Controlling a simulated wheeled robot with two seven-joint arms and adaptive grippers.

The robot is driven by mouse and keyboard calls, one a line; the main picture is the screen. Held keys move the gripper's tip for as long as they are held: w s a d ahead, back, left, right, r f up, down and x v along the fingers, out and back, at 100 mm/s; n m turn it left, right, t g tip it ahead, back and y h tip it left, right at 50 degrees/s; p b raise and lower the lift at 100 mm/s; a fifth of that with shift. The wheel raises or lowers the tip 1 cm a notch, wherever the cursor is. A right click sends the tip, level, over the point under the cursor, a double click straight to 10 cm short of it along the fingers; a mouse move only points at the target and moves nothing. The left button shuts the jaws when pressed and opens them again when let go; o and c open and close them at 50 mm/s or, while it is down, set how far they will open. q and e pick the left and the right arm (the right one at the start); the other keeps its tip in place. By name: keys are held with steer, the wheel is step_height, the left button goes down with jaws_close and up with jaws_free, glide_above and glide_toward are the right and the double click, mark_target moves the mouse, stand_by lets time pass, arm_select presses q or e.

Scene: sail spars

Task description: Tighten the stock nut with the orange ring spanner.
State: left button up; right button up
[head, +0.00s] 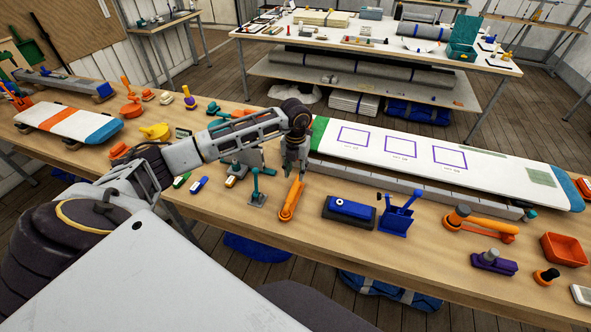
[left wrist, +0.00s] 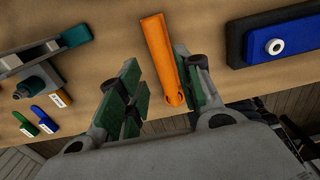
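The orange ring spanner (head: 291,199) lies on the bench near its front edge; it also shows in the left wrist view (left wrist: 158,52). My left gripper (head: 291,168) is above the spanner's far part, pointing down. In the left wrist view its fingers (left wrist: 158,88) are open, with one end of the spanner between them, closer to the right finger. I cannot tell whether they touch it. A white ring-shaped piece (left wrist: 275,46) sits on a blue block (head: 352,208) to the right; I cannot tell whether it is the stock nut. My right gripper is not in view.
A long white panel (head: 400,149) lies on grey supports behind. A blue holder (head: 397,219) and an orange tool (head: 488,225) stand to the right. A clamp with a teal handle (head: 257,190) stands close left of the spanner. Bare bench lies around the spanner's near end.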

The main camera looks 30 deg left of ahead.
mark_target(296, 184)
arm_select(q)
steer(key=shift+f+b, duration=2.1)
steer(key=shift+f, duration=1.85)
steer(key=shift+r, duration=0.15)
steer(key=shift+c, duration=1.1)
jaws_close()
steer(key=shift+r, duration=0.2)
